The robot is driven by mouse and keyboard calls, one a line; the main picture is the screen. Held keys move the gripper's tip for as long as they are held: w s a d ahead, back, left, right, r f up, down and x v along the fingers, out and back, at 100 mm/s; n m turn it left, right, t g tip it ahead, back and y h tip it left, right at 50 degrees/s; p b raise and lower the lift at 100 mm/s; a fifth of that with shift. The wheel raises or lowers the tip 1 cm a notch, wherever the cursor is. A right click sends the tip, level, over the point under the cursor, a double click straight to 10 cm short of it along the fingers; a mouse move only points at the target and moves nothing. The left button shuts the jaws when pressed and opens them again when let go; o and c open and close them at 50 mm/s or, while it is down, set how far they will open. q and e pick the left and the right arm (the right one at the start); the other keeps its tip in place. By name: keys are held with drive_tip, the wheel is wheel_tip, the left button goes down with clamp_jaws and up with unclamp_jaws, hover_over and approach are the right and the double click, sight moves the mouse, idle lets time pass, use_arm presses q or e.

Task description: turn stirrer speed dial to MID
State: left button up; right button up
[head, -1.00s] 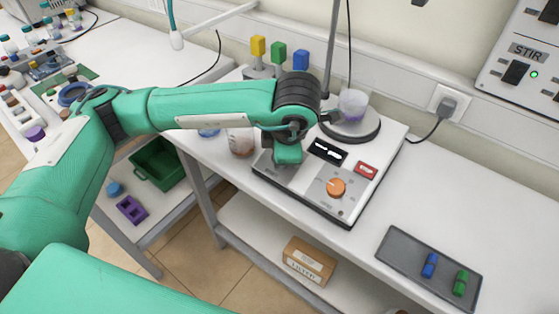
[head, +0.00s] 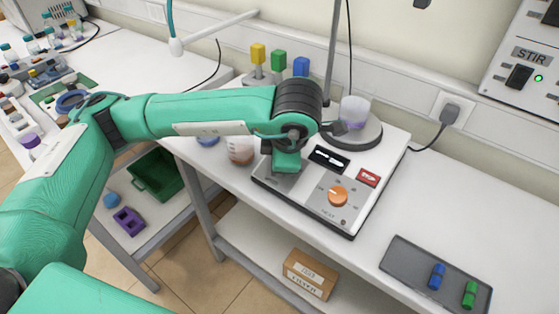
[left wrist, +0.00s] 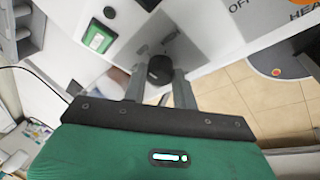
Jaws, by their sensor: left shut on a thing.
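The stirrer (head: 296,205) is a white box with a grey front panel, standing on the bench. An orange dial (head: 338,196) shows on the right of its panel. In the left wrist view a black knob (left wrist: 160,68) on the grey panel sits between the two fingers of my left gripper (left wrist: 159,88), which is shut on it. In the head view my left gripper (head: 286,163) hides this knob and the panel's left part. The knob's pointer and speed marks cannot be read. My right gripper is not in view.
A beaker (head: 355,111) stands on the stirrer's round plate, beside a vertical rod. Another beaker (head: 240,150) stands left of the stirrer. A grey tray (head: 425,272) with blue and green vials lies to the right. The bench between tray and stirrer is clear.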

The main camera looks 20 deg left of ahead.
use_arm(q)
drive_tip(key=o, duration=1)
drive_tip(key=shift+v, duration=6.95)
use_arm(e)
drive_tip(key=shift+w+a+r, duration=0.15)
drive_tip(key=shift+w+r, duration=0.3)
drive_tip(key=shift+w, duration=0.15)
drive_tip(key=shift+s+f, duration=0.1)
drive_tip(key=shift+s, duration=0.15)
